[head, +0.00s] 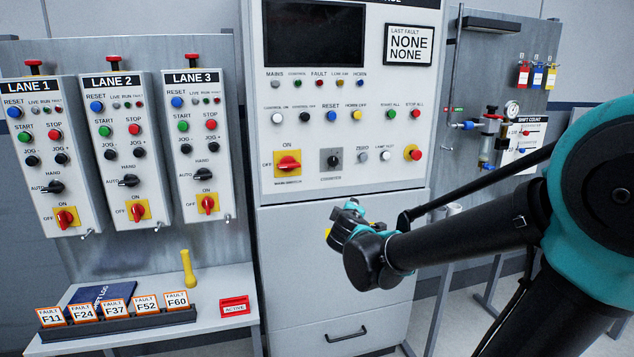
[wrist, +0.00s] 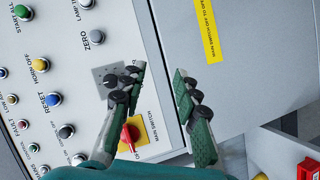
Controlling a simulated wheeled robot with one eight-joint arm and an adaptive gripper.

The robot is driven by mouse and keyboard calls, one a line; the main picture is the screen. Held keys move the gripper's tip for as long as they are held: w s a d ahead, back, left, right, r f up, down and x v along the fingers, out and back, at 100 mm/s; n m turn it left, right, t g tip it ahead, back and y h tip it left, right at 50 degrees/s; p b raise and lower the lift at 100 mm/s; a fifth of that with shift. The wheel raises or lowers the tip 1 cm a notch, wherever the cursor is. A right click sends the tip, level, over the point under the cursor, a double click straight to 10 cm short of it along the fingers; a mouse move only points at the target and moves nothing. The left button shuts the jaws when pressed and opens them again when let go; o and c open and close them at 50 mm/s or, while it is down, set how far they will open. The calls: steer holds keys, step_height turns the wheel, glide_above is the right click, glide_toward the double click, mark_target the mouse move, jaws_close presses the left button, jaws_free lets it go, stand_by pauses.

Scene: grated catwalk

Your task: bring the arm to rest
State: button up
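My arm (head: 455,232) reaches in from the right of the head view toward the tall grey control cabinet (head: 340,290). My gripper (head: 346,213) is in front of the cabinet, just below its sloped button panel. In the wrist view my gripper (wrist: 160,70) has its two green-padded fingers apart, with nothing between them. Behind the fingers show the red and yellow main switch (wrist: 131,136) and a black selector knob (wrist: 110,81). Whether a finger touches the cabinet cannot be told.
Three lane boxes (head: 125,150) hang on a board at the left. Below them a shelf (head: 215,318) holds a rack of fault cards (head: 118,317), a yellow handle-like object (head: 188,268) and a red tag (head: 234,306). An air-valve assembly (head: 490,127) is mounted at the right.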

steer(key=s+d+f+m+g+h, duration=0.25)
steer(key=s+d+f+m, duration=0.25)
steer(key=d+f, duration=0.35)
steer(key=s+d+f+m+g+y, duration=0.1)
steer(key=s+f+m+g+y, duration=0.1)
steer(key=s+f, duration=0.5)
steer(key=s+d+f+m+g+y, duration=0.1)
steer(key=s+f+m+g, duration=0.4)
steer(key=s, duration=0.7)
step_height(320, 180, down, 2)
steer(key=shift+f+g+y, duration=0.2)
steer(key=shift+g+y, duration=0.35)
steer(key=shift+y, duration=0.1)
